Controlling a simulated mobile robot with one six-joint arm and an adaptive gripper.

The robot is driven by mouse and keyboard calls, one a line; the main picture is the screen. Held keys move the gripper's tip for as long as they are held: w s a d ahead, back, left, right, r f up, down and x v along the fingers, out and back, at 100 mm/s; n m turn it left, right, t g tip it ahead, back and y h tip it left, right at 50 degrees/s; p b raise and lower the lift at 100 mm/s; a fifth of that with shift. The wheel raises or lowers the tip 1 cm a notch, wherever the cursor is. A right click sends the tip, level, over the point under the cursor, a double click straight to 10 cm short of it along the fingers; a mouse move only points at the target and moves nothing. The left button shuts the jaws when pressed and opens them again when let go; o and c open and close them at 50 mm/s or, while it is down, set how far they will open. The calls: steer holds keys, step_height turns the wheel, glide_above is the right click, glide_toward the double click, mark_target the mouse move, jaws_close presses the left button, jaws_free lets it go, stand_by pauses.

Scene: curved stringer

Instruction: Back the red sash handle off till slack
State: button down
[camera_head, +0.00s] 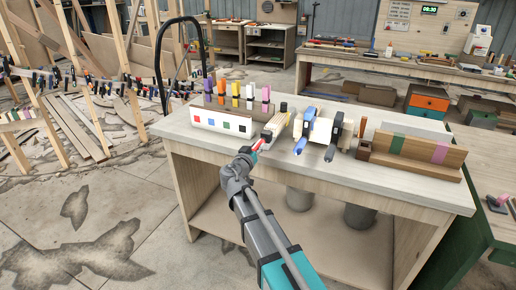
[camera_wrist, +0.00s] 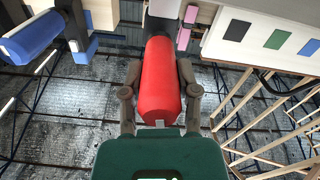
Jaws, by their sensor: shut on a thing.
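The red sash handle (camera_wrist: 161,80) fills the middle of the wrist view. My gripper (camera_wrist: 160,72) has one finger on each side of the handle and is shut on it. In the head view my gripper (camera_head: 249,157) reaches the front edge of the workbench (camera_head: 330,172), with a bit of the red handle (camera_head: 259,145) showing beyond it. The handle points out from a clamp on a pale wooden piece (camera_head: 275,124). A dark grey part (camera_wrist: 163,20) meets the handle's far end. I cannot tell how tight the clamp is.
A white rack (camera_head: 222,123) with coloured squares and upright clamps stands left. A wooden stand (camera_head: 415,155) is at the right. The bench's front strip is mostly clear.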

steer(key=n, duration=0.8)
steer(key=shift+a+f, duration=0.1)
steer(key=n, duration=0.7)
steer(key=shift+f, duration=0.1)
steer(key=n, duration=0.3)
steer(key=shift+f+n, duration=0.1)
steer(key=shift+n, duration=0.3)
steer(key=n, duration=0.4)
steer(key=shift+n+b, duration=0.3)
steer(key=shift+b, duration=0.05)
steer(key=n, duration=0.3)
steer(key=shift+f+n, duration=0.1)
steer(key=shift+n, duration=2.2)
